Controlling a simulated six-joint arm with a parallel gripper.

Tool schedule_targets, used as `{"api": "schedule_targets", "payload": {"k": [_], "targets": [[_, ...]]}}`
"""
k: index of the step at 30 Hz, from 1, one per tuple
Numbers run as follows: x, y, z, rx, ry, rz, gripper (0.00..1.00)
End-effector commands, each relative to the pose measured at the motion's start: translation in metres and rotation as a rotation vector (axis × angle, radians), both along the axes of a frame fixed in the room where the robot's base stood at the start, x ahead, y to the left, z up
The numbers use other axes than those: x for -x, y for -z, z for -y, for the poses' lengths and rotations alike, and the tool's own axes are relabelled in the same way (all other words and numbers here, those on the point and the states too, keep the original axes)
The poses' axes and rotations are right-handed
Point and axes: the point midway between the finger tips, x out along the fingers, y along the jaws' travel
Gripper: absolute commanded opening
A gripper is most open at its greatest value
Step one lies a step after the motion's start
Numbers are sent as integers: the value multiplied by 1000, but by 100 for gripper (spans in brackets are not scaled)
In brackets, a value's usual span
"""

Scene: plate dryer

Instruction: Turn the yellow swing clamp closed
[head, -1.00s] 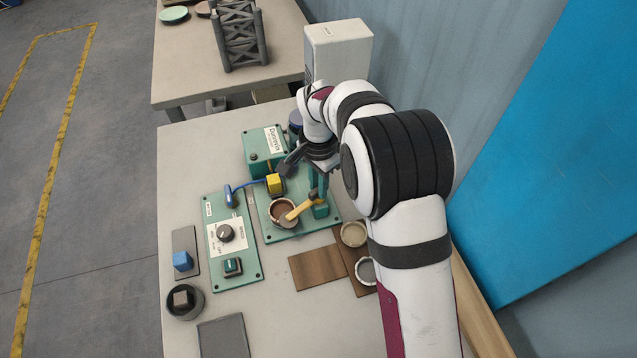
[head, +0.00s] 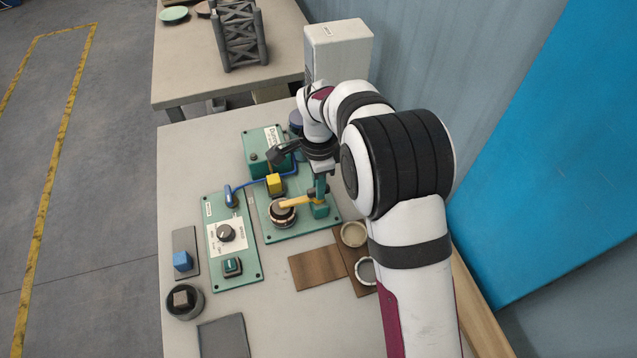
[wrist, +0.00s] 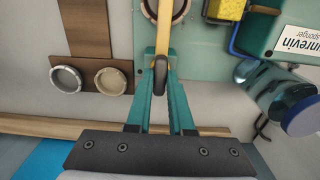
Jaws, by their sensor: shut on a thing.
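The yellow swing clamp (head: 297,203) is a bar running left from its teal post, with its end over the round holder (head: 283,217) on the green base plate. In the wrist view the yellow bar (wrist: 167,28) runs up from between my fingertips across the ring of the holder (wrist: 150,12). My gripper (wrist: 161,72) is shut on the clamp near its pivot end, where a dark rounded part shows between the teal fingers. In the head view my gripper (head: 318,190) points down at the post, and the arm partly hides it.
A yellow block (head: 274,182) and a blue cable stand just behind the holder, near a green labelled box (head: 257,150). A control panel (head: 228,255) lies to the left. Two rings (head: 353,234) on brown boards lie at the front right.

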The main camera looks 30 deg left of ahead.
Motion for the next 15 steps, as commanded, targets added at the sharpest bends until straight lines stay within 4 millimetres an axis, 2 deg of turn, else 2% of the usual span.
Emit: {"api": "schedule_targets", "payload": {"k": [8, 9, 13, 15], "targets": [[0, 0, 0, 0, 2, 0, 0], [0, 0, 0, 0, 3, 0, 24], [0, 0, 0, 0, 2, 0, 47], [0, 0, 0, 0, 1, 0, 50]]}}
